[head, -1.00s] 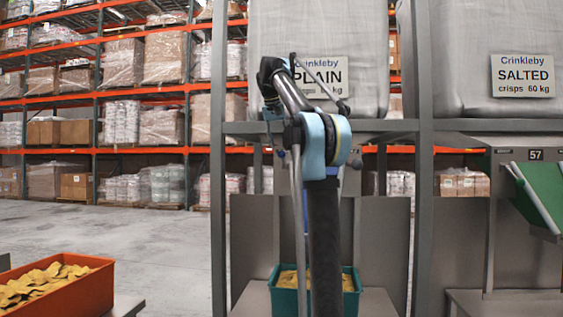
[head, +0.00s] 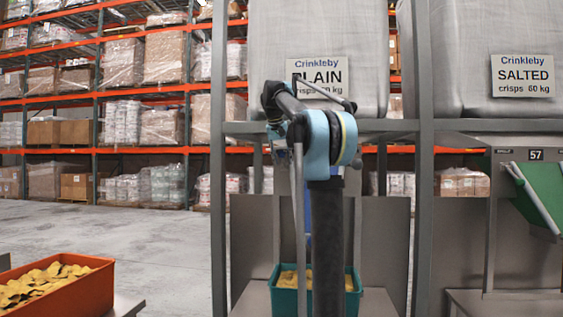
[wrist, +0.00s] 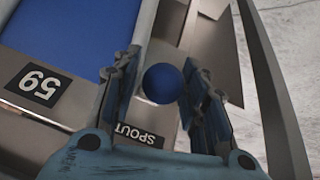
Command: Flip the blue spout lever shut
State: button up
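In the wrist view, the round blue knob of the spout lever (wrist: 163,83) sits between the two fingers of my gripper (wrist: 168,90). A "SPOUT" label (wrist: 138,135) lies just below the knob in the picture. A blue panel (wrist: 75,30) and a "59" plate (wrist: 40,87) are to the left.
A teal bin of crisps (head: 354,291) stands under the PLAIN hopper (head: 300,35). An orange bin of crisps (head: 75,295) is at the lower left. Grey frame posts (head: 218,180) flank the hopper. The SALTED hopper (head: 480,50) is to the right. Open floor lies to the left.

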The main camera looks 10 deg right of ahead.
grip_shut()
